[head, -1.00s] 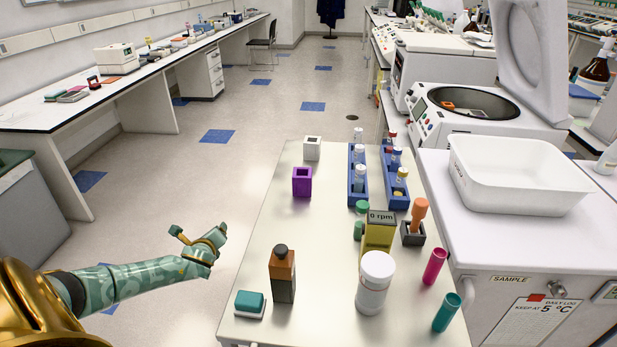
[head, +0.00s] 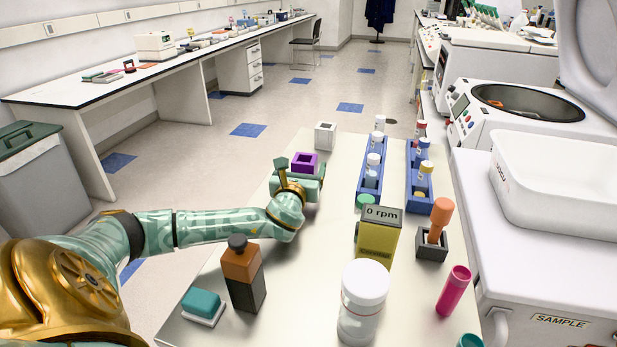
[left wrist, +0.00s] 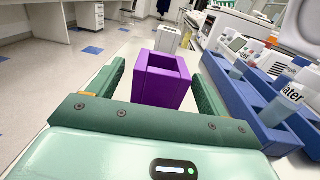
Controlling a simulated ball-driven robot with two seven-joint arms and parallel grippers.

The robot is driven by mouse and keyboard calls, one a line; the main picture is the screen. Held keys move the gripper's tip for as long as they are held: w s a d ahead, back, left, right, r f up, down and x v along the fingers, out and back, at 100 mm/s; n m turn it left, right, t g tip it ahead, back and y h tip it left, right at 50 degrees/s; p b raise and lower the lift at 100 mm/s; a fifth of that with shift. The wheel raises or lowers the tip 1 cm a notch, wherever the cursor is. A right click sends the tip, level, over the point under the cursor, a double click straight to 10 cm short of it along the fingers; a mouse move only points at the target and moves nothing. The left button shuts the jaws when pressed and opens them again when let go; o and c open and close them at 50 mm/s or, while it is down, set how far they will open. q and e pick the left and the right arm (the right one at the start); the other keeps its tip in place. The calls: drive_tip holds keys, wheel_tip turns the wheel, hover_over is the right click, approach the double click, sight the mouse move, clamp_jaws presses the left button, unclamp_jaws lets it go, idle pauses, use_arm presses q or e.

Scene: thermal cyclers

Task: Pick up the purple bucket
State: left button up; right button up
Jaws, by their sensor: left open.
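The purple bucket (head: 304,163) is a small square open-topped box standing upright on the light table, near its far left part. It also shows in the left wrist view (left wrist: 161,82). My left gripper (head: 304,172) is at the bucket. In the left wrist view its open green fingers (left wrist: 155,85) lie one on each side of the bucket, with visible gaps beside it. The lower part of the bucket is hidden by the gripper in the head view. My right gripper is not in view.
A white square bucket (head: 325,135) stands just behind the purple one. Blue tube racks (head: 371,185) stand to its right. The table's left edge is close to the arm.

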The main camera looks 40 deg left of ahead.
use_arm(q)
drive_tip(key=shift+f+x, duration=0.25)
drive_tip(key=shift+x, duration=0.9)
drive_tip(key=shift+r, duration=0.1)
drive_tip(key=shift+d+r, duration=0.1)
drive_tip(key=shift+c, duration=0.9)
drive_tip(key=c, duration=1.1)
